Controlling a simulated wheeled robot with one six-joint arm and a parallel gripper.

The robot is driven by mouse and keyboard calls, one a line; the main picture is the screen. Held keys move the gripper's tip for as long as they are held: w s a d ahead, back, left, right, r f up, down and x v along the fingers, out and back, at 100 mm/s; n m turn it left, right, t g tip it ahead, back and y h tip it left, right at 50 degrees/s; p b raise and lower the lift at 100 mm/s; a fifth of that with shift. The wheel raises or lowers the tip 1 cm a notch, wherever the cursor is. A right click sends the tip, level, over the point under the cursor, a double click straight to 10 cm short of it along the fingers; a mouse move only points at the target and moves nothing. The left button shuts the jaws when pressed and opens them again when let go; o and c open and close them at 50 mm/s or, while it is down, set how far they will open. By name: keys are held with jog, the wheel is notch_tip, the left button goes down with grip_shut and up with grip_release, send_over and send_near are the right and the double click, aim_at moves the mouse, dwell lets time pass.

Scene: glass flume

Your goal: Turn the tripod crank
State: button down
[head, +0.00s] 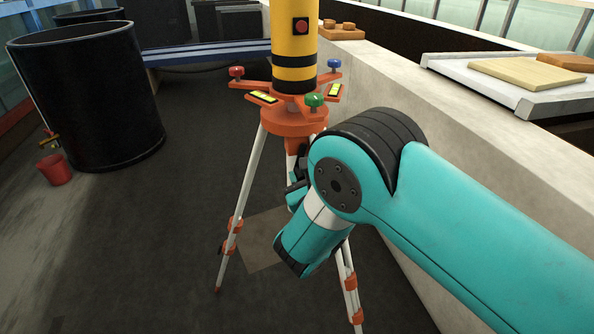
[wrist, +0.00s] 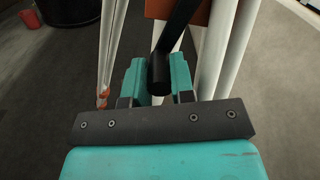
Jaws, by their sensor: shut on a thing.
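The tripod stands on the dark floor, with an orange head (head: 293,120) and pale legs (head: 252,180). A yellow and black cylinder (head: 294,50) stands upright on top. In the wrist view the crank (wrist: 159,75) shows as a black arm with a black round handle, in front of an orange part of the tripod. My gripper (wrist: 160,80) has one teal finger on each side of the handle and is shut on it. In the head view my teal arm hides the gripper and most of the crank.
A black tank (head: 85,95) and a red bucket (head: 54,169) stand at the left. A pale wall ledge (head: 450,130) runs along the right, with a white tray (head: 500,90) holding boards on it. The floor left of the tripod is clear.

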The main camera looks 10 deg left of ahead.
jog(key=shift+w+d+n, duration=0.15)
jog(key=shift+d+n, duration=0.2)
jog(key=shift+n, duration=0.25)
jog(key=shift+f+p, duration=0.1)
jog(key=shift+p, duration=0.2)
jog(key=c, duration=1)
grip_release()
